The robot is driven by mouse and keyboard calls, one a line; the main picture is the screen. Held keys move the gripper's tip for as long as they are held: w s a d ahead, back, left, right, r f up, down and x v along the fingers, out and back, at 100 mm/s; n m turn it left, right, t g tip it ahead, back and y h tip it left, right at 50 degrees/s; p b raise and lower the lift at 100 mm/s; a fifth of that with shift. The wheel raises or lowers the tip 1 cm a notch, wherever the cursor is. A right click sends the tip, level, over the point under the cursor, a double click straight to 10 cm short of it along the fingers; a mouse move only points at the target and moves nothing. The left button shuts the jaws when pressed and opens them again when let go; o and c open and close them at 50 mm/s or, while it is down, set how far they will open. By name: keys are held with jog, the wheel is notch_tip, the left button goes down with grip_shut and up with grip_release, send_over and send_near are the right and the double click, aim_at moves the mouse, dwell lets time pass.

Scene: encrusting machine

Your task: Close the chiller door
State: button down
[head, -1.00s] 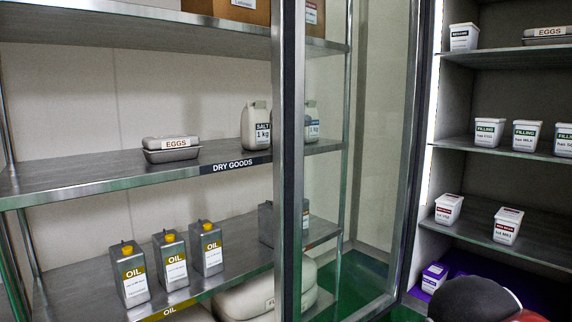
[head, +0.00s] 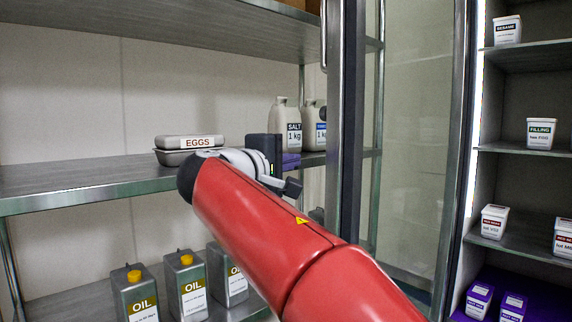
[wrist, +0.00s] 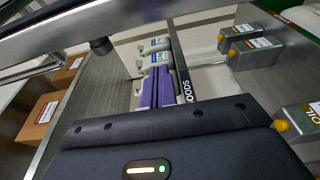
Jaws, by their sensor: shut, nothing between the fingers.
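The chiller door (head: 347,150) is a glass panel in a metal and dark frame. It stands open, swung out to the left of the lit chiller shelves. My gripper (head: 289,160) is to the left of this edge, at the height of the middle dry-goods shelf. Its purple fingers (wrist: 157,86) are together and empty in the wrist view. A metal bar, seemingly part of the door frame (wrist: 190,17), crosses the top there. I cannot tell whether my gripper touches the door.
The chiller interior (head: 530,165) holds white and purple tubs on its shelves. Left of the door stands a metal rack (head: 80,182) with an egg carton (head: 188,143), salt jugs (head: 285,126) and oil cans (head: 187,285). My red arm crosses the front.

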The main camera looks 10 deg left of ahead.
jog(key=shift+w+d+b, duration=0.1)
jog(key=shift+w+d, duration=0.2)
jog(key=shift+d, duration=0.55)
jog(key=shift+w+d+b, duration=0.15)
jog(key=shift+w+d, duration=0.2)
jog(key=shift+d, duration=0.5)
jog(key=shift+w+d+b, duration=0.1)
jog(key=shift+w+d, duration=0.2)
jog(key=shift+d, duration=0.55)
